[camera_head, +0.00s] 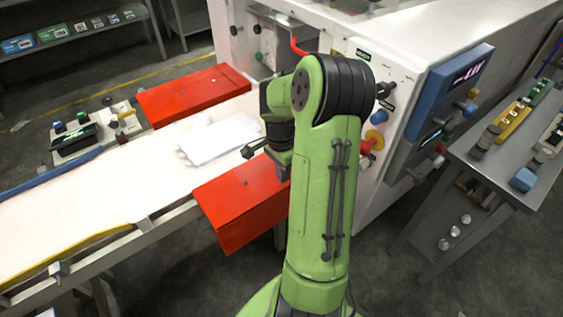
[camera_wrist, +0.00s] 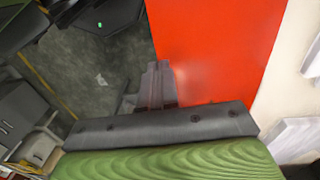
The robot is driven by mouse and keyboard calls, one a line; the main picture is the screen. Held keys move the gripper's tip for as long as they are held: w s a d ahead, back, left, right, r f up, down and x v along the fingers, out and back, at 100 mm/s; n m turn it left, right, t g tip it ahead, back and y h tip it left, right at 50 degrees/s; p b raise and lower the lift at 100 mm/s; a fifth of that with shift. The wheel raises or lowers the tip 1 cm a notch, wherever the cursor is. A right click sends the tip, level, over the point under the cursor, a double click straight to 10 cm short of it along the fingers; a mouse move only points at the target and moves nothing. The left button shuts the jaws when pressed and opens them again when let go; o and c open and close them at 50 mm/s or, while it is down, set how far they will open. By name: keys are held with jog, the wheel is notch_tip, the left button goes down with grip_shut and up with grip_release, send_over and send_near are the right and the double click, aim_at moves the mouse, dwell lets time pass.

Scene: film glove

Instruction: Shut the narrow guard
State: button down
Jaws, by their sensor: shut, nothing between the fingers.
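Two flat red guard panels flank the white conveyor belt (camera_head: 130,185). The far panel (camera_head: 195,95) lies along the belt's back side. The near panel (camera_head: 235,210) sticks out on the front side, and my green arm hides its right end. I cannot tell for certain which is the narrow guard. In the wrist view a red panel (camera_wrist: 220,45) fills the upper right. My gripper (camera_wrist: 160,75) is shut and empty, with its fingertips at that panel's left edge; I cannot tell whether they touch. In the head view my arm mostly hides the gripper.
A white machine (camera_head: 410,50) with a blue-framed control panel (camera_head: 440,105) stands behind my arm. A pale glove shape (camera_head: 210,140) lies on the belt between the panels. A grey bench (camera_head: 480,175) with small parts is at right. Grey floor is open at the front.

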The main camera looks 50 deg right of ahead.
aim_at(285, 187)
jog(key=shift+s+f+b, duration=0.1)
jog(key=shift+f+b, duration=0.2)
jog(key=shift+f, duration=1.1)
notch_tip(285, 187, down, 2)
jog(key=shift+s+f+b, duration=0.15)
jog(key=shift+f+b, duration=0.05)
jog(key=shift+b, duration=0.55)
jog(key=shift+s+a+f, duration=0.1)
jog(key=shift+s+a, duration=0.1)
jog(key=shift+s, duration=0.1)
jog(key=r+p, duration=0.1)
jog(key=r, duration=0.1)
jog(key=r+p, duration=0.1)
jog(key=p, duration=0.1)
jog(key=r+p, duration=0.2)
jog(key=shift+w+d+r, duration=0.3)
jog(key=shift+w+r, duration=0.05)
notch_tip(285, 187, up, 10)
jog(key=p, duration=0.2)
jog(key=shift+f, duration=0.2)
jog(key=shift+a, duration=0.1)
